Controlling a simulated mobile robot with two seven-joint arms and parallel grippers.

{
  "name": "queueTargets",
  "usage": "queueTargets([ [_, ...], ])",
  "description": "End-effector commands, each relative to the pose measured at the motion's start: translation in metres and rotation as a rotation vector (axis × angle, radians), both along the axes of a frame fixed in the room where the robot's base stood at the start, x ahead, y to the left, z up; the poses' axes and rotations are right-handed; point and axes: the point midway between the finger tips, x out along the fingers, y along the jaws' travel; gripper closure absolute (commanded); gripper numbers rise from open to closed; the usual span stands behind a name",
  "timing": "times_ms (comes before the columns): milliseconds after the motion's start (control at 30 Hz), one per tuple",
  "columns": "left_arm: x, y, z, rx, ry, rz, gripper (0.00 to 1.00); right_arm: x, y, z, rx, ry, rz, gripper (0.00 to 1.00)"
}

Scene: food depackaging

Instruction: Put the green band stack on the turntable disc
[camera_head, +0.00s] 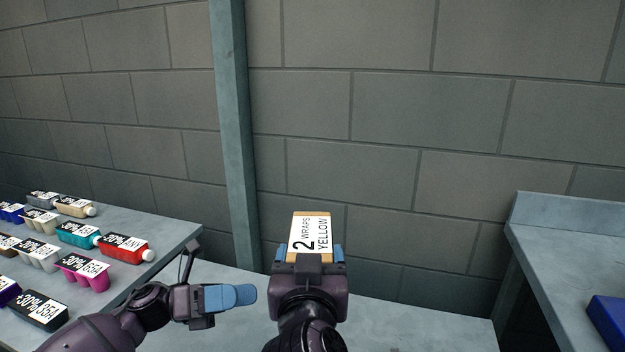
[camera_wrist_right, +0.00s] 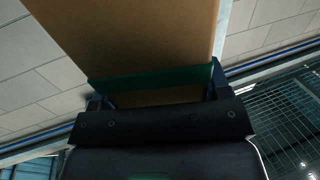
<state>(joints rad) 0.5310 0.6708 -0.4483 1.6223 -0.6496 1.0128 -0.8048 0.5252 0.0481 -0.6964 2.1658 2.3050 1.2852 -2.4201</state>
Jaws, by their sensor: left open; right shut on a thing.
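My right gripper (camera_head: 308,255) is shut on the green band stack (camera_head: 309,229), a tan block with a white label reading "2 WRAPS YELLOW", held up before the wall. In the right wrist view the stack (camera_wrist_right: 130,30) shows a plain tan face with a green band (camera_wrist_right: 155,77) across it, close to the fingers (camera_wrist_right: 158,95). My left gripper (camera_head: 232,297) is open and empty, low and to the left of the right one, seen side-on with its blue fingers pointing right. The turntable disc is not in view.
A grey table (camera_head: 165,222) at the left carries several labelled packages, among them a red bottle (camera_head: 126,249) and a pink tray (camera_head: 82,273). A grey counter (camera_head: 560,260) with a blue object (camera_head: 610,318) stands at the right. A lower grey surface (camera_head: 400,325) lies between.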

Motion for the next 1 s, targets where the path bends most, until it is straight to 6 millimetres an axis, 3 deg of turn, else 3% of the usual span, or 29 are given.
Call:
queueTargets([
  [200,0.015,-0.021,0.010,0.203,-0.321,-0.124,0.00,0.000,0.000,0.001,0.001,-0.003,0.000,0.66],
  [467,0.038,-0.026,0.021,0.431,-0.687,-0.293,0.00,0.000,0.000,0.001,0.001,-0.003,0.000,0.66],
  [767,0.074,-0.006,0.045,0.690,-1.068,-0.520,0.00,0.000,0.000,0.001,0.001,-0.003,0.000,0.66],
  [1000,0.105,0.023,0.081,0.892,-1.319,-0.728,0.00,0.000,0.000,0.001,0.001,-0.003,0.000,0.66],
])
